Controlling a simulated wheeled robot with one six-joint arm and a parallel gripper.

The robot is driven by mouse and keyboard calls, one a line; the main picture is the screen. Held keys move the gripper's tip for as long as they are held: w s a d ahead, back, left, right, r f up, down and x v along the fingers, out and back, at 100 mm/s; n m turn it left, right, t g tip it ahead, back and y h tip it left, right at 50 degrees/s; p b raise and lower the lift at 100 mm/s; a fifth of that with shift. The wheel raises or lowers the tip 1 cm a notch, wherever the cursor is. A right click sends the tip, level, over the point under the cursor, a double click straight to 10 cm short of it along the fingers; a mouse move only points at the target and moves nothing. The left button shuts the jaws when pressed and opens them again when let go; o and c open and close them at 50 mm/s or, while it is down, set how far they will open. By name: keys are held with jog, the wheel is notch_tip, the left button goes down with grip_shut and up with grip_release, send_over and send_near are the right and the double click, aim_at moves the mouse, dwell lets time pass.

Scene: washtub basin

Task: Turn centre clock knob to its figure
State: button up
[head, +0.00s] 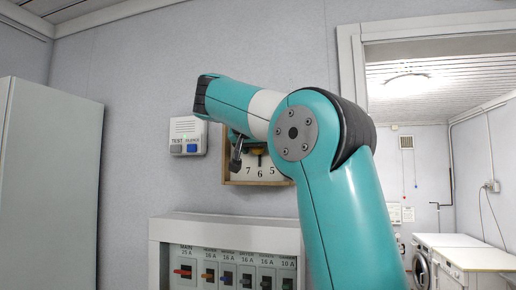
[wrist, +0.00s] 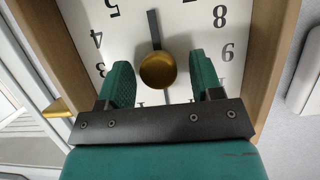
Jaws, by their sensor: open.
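The wooden-framed clock (head: 226,171) hangs on the wall, partly hidden behind my arm in the head view; its figures 7, 6 and 5 show. In the wrist view the clock face (wrist: 190,20) appears upside down. Its round brass centre knob (wrist: 158,70) sits between and slightly beyond my fingertips. A thick dark hand (wrist: 153,28) points up the picture, towards the 6 side; a thin one points down. My gripper (wrist: 161,68) is open, with a green finger on each side of the knob and a gap to each. My gripper (head: 237,158) is small in the head view.
A brass piece (wrist: 60,107) sticks out at the clock frame's side. Below the clock is a breaker panel (head: 225,225) with several switches. A small TEST/SILENCE box (head: 188,136) is on the wall to the left. A tall pale cabinet (head: 50,185) stands far left; a doorway opens right.

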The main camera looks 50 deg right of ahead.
jog(key=shift+c, duration=0.4)
jog(key=c, duration=0.8)
jog(key=shift+d+f+b, duration=0.1)
jog(key=shift+b, duration=0.25)
jog(key=m+b, duration=0.1)
jog(key=b, duration=0.1)
jog(key=m+t+b, duration=0.1)
jog(key=shift+s+f+t+y+b, duration=0.15)
jog(key=shift+f+t+y+b, duration=0.05)
jog(key=shift+t+y+b, duration=0.15)
jog(key=shift+r+m+t+b, duration=0.1)
jog(key=shift+m+t+b, duration=0.35)
jog(key=shift+m+b, duration=0.6)
jog(key=shift+r, duration=0.1)
jog(key=o, duration=0.9)
